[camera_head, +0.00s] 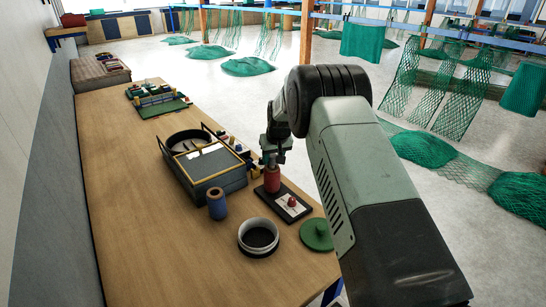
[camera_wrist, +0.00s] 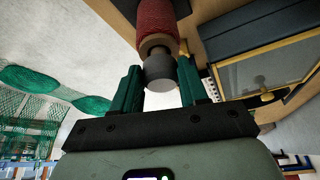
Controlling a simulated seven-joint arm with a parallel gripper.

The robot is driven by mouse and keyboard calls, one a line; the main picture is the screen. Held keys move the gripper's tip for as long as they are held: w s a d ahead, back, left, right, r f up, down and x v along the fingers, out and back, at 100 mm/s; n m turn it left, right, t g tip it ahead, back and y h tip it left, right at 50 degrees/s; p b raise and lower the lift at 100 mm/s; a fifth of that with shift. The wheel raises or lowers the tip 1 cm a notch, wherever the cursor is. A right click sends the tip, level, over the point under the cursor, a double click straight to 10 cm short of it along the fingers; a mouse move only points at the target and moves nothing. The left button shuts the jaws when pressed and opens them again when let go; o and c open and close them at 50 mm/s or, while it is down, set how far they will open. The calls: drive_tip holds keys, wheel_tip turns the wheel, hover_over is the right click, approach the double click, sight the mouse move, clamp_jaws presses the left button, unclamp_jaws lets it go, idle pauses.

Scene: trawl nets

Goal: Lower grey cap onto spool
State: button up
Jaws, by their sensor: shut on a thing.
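The red spool (camera_head: 272,180) stands upright on a dark board with a white label (camera_head: 291,206), near the table's right edge. It also shows at the top of the wrist view (camera_wrist: 156,20), with a tan end facing my gripper. My gripper (camera_head: 272,152) is directly above the spool. In the wrist view, its green fingers (camera_wrist: 160,88) are shut on the grey cap (camera_wrist: 160,73). The cap lines up with the spool's tan end and overlaps it in this view. Whether they touch or a small gap remains, I cannot tell.
A dark tray box with a yellow edge (camera_head: 215,183) stands left of the spool. A blue spool (camera_head: 216,205), a white-rimmed round dish (camera_head: 258,237) and a green disc with a knob (camera_head: 317,235) stand nearby. The table's left side (camera_head: 130,210) is clear.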

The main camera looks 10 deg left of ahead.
drive_tip(key=shift+f, duration=0.15)
drive_tip(key=shift+f, duration=0.5)
drive_tip(key=o, duration=1.1)
drive_tip(key=v, duration=1)
drive_tip(key=shift+s+r, duration=0.1)
drive_tip(key=shift+r, duration=0.3)
